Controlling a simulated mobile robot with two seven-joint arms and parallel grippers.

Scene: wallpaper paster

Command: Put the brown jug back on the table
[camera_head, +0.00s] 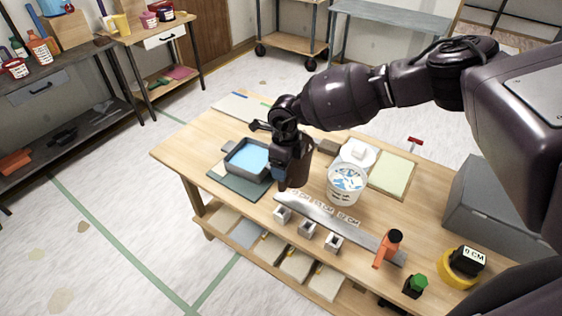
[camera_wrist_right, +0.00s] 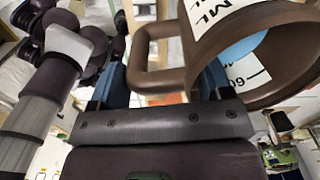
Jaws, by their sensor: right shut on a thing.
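The brown jug (camera_wrist_right: 195,85) is held in my right gripper (camera_wrist_right: 160,80), with its handle (camera_wrist_right: 148,60) between the two blue fingers. In the right wrist view its round mouth is open, with blue and a white marked label inside. In the head view the jug (camera_head: 299,160) is a dark brown shape, partly hidden by my right gripper (camera_head: 280,170). It is over the wooden table (camera_head: 172,152), beside the grey tray; I cannot tell if it touches the tabletop. My left gripper is not in view.
A grey tray with blue liquid (camera_head: 235,161) sits on a dark green mat (camera_head: 232,186). A white bucket (camera_head: 345,190) stands right of the jug.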

